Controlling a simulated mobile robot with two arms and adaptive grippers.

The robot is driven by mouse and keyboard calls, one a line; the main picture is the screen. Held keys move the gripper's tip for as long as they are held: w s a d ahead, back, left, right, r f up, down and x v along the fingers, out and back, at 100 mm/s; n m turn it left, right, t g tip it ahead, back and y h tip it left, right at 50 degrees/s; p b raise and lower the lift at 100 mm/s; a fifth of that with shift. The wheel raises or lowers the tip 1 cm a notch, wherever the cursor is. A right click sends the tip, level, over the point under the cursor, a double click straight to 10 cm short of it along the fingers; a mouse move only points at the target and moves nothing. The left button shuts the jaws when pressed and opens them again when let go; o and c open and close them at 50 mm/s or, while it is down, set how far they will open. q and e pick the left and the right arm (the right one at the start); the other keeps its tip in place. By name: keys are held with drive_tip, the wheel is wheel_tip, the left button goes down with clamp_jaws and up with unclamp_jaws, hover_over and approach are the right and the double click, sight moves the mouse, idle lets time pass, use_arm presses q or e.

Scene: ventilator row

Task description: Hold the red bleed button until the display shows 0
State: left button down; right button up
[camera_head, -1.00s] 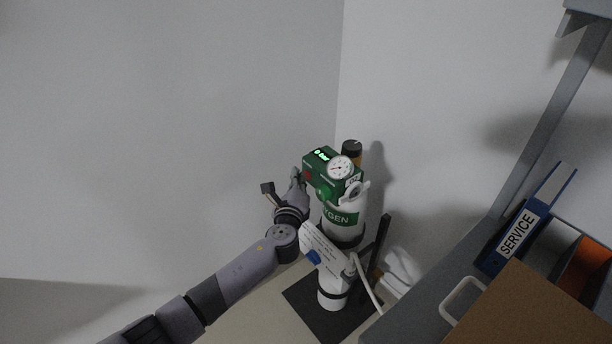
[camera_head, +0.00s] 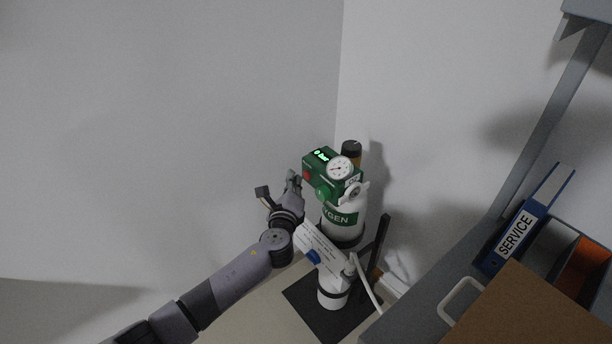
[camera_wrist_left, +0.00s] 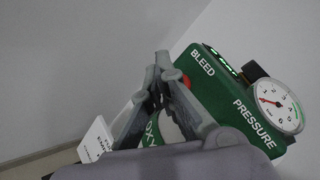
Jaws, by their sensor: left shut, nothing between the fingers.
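The green regulator block (camera_head: 323,160) sits on top of the white oxygen cylinder (camera_head: 343,232). Its lit green display (camera_head: 321,155) appears to read 0 bar. The red bleed button (camera_head: 307,175) is on the block's left face; in the left wrist view the red button (camera_wrist_left: 186,81) is partly hidden behind a finger. My left gripper (camera_head: 293,177) is shut and empty, just left of the button with a small gap in the head view. Its fingers (camera_wrist_left: 164,65) also show in the left wrist view. My right gripper is not in view.
A shelf with a blue SERVICE binder (camera_head: 522,228) is at right. The wall side at left is clear.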

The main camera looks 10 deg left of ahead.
use_arm(q)
drive_tip(key=s+a+p, duration=0.1)
drive_tip(key=s+a, duration=0.2)
drive_tip(key=shift+s+a+p, duration=0.25)
drive_tip(key=shift+a+p, duration=0.05)
drive_tip(key=shift+p, duration=0.05)
idle(0.5)
